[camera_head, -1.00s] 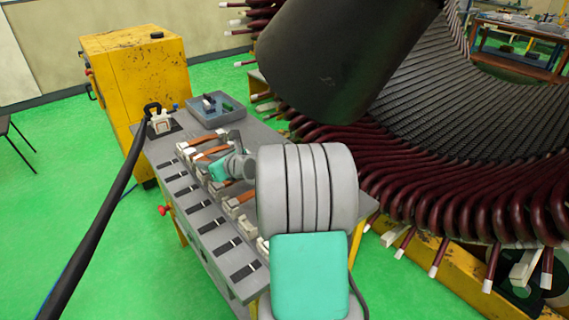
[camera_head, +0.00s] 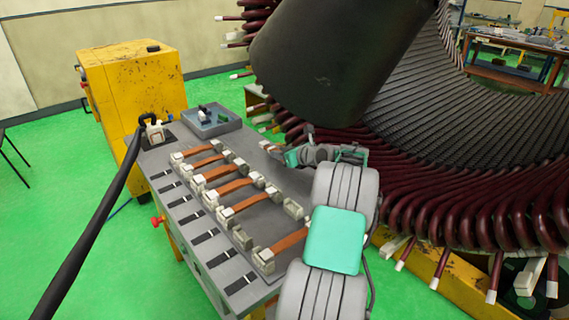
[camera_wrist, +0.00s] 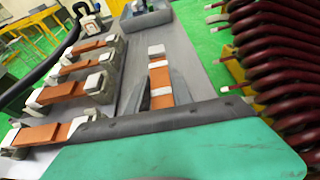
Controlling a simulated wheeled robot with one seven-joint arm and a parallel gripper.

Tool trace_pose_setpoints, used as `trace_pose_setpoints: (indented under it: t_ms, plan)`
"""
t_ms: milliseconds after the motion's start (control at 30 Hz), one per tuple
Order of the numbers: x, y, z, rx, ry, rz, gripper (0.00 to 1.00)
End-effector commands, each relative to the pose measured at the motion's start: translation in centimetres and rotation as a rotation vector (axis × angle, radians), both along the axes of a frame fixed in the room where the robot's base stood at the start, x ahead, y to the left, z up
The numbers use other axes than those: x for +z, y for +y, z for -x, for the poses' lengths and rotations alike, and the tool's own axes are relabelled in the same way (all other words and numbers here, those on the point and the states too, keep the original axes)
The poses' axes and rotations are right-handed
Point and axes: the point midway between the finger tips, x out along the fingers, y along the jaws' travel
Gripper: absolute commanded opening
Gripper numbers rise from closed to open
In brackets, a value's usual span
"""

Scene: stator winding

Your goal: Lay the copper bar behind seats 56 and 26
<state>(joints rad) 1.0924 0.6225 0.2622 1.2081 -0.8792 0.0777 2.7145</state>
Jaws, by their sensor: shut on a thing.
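My gripper (camera_head: 280,152) is shut on a copper bar (camera_wrist: 159,78) and holds it over the right part of the table. In the wrist view the bar points away from me between the two grey fingers, with pale bands along it. In the head view the gripper mostly hides it. Several other copper bars (camera_head: 236,186) lie across pairs of pale seat blocks (camera_head: 211,199) on the table. One pair of blocks, with its left block (camera_head: 242,239) and right block (camera_head: 292,208), has no bar across it. I cannot read any seat numbers.
The grey table (camera_head: 195,228) has dark slots along its left side. A blue-grey tray (camera_head: 212,123) stands at its far end. The stator (camera_head: 430,125) with dark red coil ends rises close on the right. A thick black cable (camera_head: 95,210) runs along the left.

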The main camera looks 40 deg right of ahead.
Motion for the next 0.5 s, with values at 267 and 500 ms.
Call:
trace_pose_setpoints:
  t_ms: [267,500]
  plan:
    - [-2.8,-1.5,0.5,0.0,-0.003,0.001,0.0]
    - [-4.5,-1.5,0.4,0.0,-0.004,0.006,0.0]
